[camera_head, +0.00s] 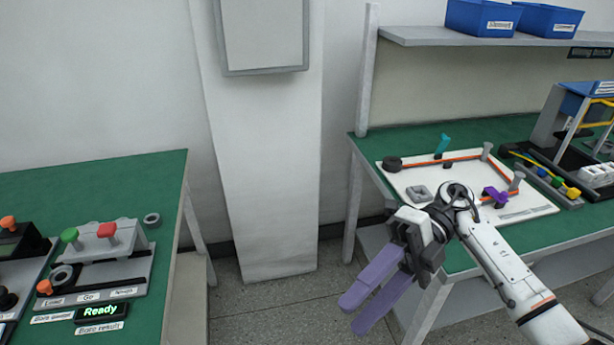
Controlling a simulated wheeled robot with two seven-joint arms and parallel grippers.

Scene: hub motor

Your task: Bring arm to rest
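My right arm comes in from the right edge in the head view, above the front edge of the right workbench. My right gripper (370,307) has two purple fingers pointing down and to the left over the floor gap. The fingers stand apart with a narrow gap, and nothing shows between them. My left arm and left gripper are not in view.
The right green workbench (540,240) holds a white board (520,208) with an orange belt around posts. The left green bench (140,180) carries a fixture with green and red knobs (100,240) and a "Ready" display (100,311). Floor (270,300) between the benches is clear.

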